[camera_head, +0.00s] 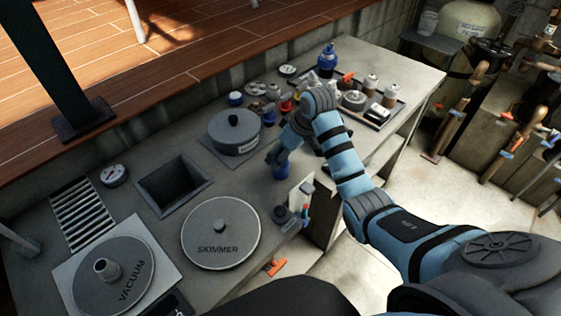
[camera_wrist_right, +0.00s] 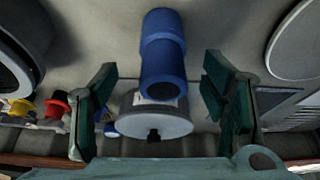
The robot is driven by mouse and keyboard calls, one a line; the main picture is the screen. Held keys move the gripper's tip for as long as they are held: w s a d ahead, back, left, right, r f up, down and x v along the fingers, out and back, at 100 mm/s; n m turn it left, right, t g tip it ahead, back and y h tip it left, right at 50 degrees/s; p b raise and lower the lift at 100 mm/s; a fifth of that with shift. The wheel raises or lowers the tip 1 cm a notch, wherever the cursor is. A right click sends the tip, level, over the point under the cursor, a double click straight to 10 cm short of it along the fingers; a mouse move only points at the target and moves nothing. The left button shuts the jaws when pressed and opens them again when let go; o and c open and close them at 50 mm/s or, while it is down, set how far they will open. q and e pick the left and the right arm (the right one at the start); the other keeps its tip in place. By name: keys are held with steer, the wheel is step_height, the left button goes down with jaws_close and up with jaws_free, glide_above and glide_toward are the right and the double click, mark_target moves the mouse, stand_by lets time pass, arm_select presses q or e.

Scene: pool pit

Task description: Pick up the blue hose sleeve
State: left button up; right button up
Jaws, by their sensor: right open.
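The blue hose sleeve (camera_wrist_right: 162,50) is a short, stepped blue tube. In the right wrist view it lies between the two dark green fingers of my right gripper (camera_wrist_right: 158,80), with a gap on each side, and its open end faces the camera. In the head view the sleeve (camera_head: 282,173) shows as a small blue shape on the grey counter, partly hidden under my right gripper (camera_head: 278,160). The right gripper is open and holds nothing. My left gripper is not in view.
A grey lidded pot (camera_head: 235,133) stands close by, left of the gripper. The skimmer lid (camera_head: 220,231), a square opening (camera_head: 173,184) and the vacuum lid (camera_head: 112,274) are further left. A blue bottle (camera_head: 327,60) and a tray of parts (camera_head: 378,112) stand toward the back.

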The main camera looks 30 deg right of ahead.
steer(key=x, duration=0.6)
steer(key=shift+w+a+f+b, duration=0.2)
steer(key=shift+a+f+b, duration=0.1)
steer(key=shift+b, duration=0.1)
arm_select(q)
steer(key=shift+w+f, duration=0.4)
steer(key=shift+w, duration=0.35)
arm_select(e)
steer(key=shift+r, duration=0.1)
steer(key=shift+s, duration=0.1)
steer(key=shift+c, duration=0.3)
steer(key=c, duration=1.2)
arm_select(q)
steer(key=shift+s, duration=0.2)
arm_select(e)
steer(key=shift+r, duration=0.15)
arm_select(q)
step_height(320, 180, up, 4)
steer(key=p, duration=0.4)
arm_select(e)
step_height(320, 180, up, 20)
